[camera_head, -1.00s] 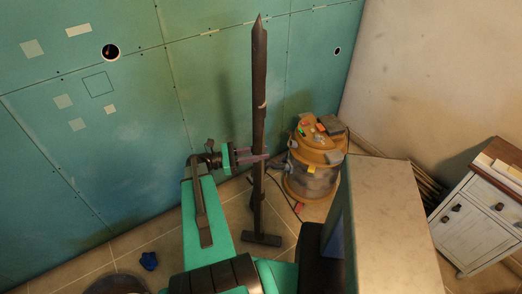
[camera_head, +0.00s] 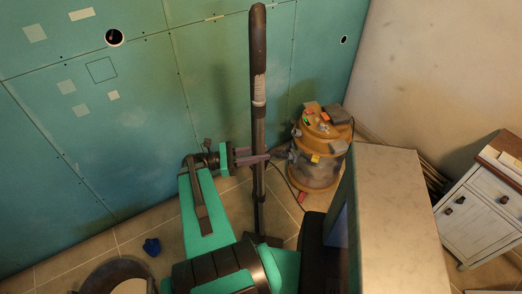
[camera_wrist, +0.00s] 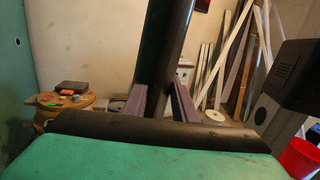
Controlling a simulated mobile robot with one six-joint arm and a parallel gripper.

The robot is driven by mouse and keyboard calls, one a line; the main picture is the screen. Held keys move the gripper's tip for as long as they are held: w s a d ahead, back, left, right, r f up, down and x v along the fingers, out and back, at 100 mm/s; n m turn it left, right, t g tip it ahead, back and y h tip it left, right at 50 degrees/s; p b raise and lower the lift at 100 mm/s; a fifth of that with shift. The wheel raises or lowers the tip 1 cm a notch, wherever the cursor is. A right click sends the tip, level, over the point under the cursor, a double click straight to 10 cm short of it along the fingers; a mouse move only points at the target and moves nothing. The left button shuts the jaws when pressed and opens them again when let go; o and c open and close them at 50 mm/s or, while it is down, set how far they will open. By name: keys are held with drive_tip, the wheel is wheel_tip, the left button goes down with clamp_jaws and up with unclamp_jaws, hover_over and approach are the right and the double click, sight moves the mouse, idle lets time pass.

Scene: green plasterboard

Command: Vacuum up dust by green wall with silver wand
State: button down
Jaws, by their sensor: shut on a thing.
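My gripper (camera_head: 258,160) is shut on the dark upright vacuum wand (camera_head: 258,120), whose wide floor nozzle (camera_head: 262,240) is at the tiled floor. In the wrist view the wand (camera_wrist: 168,50) stands between the two purple-grey fingers (camera_wrist: 160,102), leaning slightly. The green plasterboard wall (camera_head: 210,110) stands behind the wand. The orange vacuum canister (camera_head: 316,155) stands to the right, near the wall corner, and a thin cord or hose runs on the floor beside it. I cannot make out dust on the floor.
A blue crumpled item (camera_head: 152,247) lies on the floor at the left, near a dark round bucket (camera_head: 115,272). A white cabinet (camera_head: 478,210) stands at the right. In the wrist view, planks (camera_wrist: 235,60) lean on the wall and a red bucket (camera_wrist: 300,158) shows.

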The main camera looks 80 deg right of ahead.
drive_tip(key=a+p, duration=0.3)
drive_tip(key=a, duration=0.5)
drive_tip(key=shift+w, duration=0.2)
idle(0.4)
drive_tip(key=shift+d, duration=0.1)
